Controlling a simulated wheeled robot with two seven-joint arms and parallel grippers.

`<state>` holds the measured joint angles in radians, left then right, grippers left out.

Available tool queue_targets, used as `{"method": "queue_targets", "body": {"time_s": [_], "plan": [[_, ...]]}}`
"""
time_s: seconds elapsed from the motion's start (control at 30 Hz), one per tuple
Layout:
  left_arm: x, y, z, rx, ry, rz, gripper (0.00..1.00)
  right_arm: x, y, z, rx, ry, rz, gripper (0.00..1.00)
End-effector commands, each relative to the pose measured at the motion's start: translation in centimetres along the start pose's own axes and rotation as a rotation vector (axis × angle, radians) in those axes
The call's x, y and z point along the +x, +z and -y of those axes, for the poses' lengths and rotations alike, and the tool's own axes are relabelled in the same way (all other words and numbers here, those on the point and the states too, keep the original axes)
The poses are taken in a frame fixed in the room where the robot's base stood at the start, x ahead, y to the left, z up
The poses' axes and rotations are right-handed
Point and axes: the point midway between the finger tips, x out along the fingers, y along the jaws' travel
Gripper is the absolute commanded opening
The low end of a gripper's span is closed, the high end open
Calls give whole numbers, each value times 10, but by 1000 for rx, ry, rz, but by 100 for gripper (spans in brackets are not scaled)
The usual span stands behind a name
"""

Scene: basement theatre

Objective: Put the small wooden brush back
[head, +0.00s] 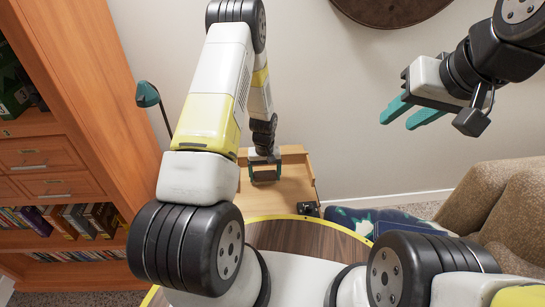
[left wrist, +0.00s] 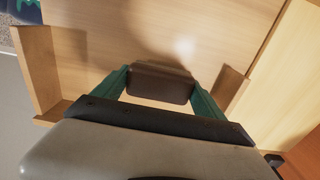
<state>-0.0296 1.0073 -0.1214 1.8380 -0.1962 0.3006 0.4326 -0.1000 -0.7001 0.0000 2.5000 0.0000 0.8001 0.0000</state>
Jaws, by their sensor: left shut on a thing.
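The small wooden brush (left wrist: 160,84) shows in the left wrist view as a dark brown block with rounded corners. My left gripper (left wrist: 161,90) has one teal finger on each side of it and is shut on it. The brush is over a light wooden surface (left wrist: 130,30) with raised side pieces; whether it touches the surface I cannot tell. In the head view my left gripper (head: 265,168) reaches down over this light wood piece (head: 290,190), and the brush is hard to make out there. My right gripper (head: 398,116) is open and empty in the air at the right.
A wooden bookcase (head: 95,120) with drawers and books stands at the left. A small dark object (head: 308,208) lies near the wood piece's right corner. A round brown table (head: 310,238) is close in front. A brown armchair (head: 505,205) and a blue patterned cushion (head: 375,220) are right.

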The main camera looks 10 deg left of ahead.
Motion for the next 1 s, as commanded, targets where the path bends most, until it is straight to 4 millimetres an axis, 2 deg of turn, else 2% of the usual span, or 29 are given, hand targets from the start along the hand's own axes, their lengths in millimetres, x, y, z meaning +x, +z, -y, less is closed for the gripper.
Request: {"method": "queue_targets", "body": {"time_s": [0.1, 0.4, 0.43, 0.5, 0.53, 0.83, 1.0], "plan": [[11, -1, 0, -1, 1, -2, 37, 0, 0, 0, 0, 0, 0, 36], [13, 0, 0, 0, 1, -2, 37, 0, 0, 0, 0, 0, 0, 36], [13, 0, 0, 0, 1, -2, 83, 0, 0, 0, 0, 0, 0, 36], [13, 0, 0, 0, 1, -2, 97, 0, 0, 0, 0, 0, 0, 36], [13, 0, 0, 0, 1, -2, 100, 0, 0, 0, 0, 0, 0, 36], [8, -1, 0, 0, 1, -4, 100, 0, 0, 0, 0, 0, 0, 36], [-18, -2, -1, 0, 2, -6, 100, 0, 0, 0, 0, 0, 0, 36]]}}
